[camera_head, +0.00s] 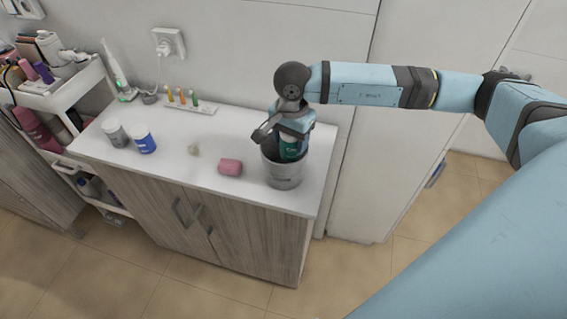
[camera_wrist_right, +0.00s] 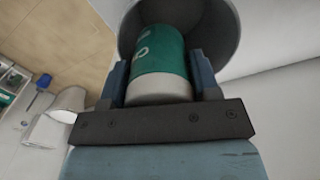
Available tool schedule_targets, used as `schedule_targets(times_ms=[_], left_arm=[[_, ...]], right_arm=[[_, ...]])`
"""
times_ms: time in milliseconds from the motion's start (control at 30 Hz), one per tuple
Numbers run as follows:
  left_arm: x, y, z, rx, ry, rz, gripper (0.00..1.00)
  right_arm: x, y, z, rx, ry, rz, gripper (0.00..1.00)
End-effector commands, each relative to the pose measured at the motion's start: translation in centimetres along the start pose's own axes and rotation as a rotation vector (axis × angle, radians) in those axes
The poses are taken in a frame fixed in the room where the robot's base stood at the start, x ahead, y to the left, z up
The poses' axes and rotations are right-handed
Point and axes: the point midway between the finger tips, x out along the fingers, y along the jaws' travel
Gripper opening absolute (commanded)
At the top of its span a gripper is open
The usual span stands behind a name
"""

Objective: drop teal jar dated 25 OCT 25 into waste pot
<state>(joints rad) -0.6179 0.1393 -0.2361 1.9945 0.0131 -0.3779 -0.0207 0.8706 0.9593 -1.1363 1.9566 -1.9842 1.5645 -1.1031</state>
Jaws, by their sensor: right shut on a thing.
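The teal jar (camera_head: 289,149) is held by my right gripper (camera_head: 283,143) at the mouth of the waste pot. In the right wrist view the teal jar (camera_wrist_right: 160,62) sits between the two fingers, its pale end toward the palm and its far end inside the pot's opening. The date on it cannot be read. The grey metal waste pot (camera_head: 283,175) stands on the right end of the white counter; its wall also shows in the right wrist view (camera_wrist_right: 225,35). My left gripper is not in view.
A pink soap-like block (camera_head: 230,167) lies left of the pot. A grey-white jar (camera_head: 115,132) and a blue jar (camera_head: 144,139) stand at the counter's left. Toothbrushes lie on a holder (camera_head: 190,107) at the back. A loaded cart (camera_head: 62,92) stands at left.

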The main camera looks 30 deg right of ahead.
Motion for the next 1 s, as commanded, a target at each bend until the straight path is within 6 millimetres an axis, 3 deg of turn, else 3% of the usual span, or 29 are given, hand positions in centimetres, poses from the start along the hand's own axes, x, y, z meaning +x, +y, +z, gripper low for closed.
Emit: schedule_targets(times_ms=[133, 400, 433, 533, 567, 833, 1000], left_arm=[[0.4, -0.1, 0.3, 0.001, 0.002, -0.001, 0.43], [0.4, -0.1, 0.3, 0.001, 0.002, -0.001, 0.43], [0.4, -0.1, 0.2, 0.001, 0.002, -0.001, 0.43], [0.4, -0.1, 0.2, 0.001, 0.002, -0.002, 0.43], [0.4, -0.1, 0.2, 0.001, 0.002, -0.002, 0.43], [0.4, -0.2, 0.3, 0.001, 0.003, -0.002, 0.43], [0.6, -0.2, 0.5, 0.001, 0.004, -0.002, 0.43]], right_arm=[[1.3, 0.0, 0.0, 0.0, 0.0, 0.001, 0.29], [1.4, 0.0, 0.0, 0.0, 0.0, 0.0, 0.29], [1.4, 0.0, 0.0, 0.0, 0.0, 0.0, 0.61], [1.4, 0.0, 0.0, 0.0, 0.0, 0.0, 0.84], [1.4, 0.0, 0.0, 0.0, 0.0, 0.0, 0.86], [1.3, 0.0, 0.0, 0.0, 0.0, 0.0, 0.86], [-0.6, -0.1, -0.1, 0.0, 0.002, -0.003, 0.86]])
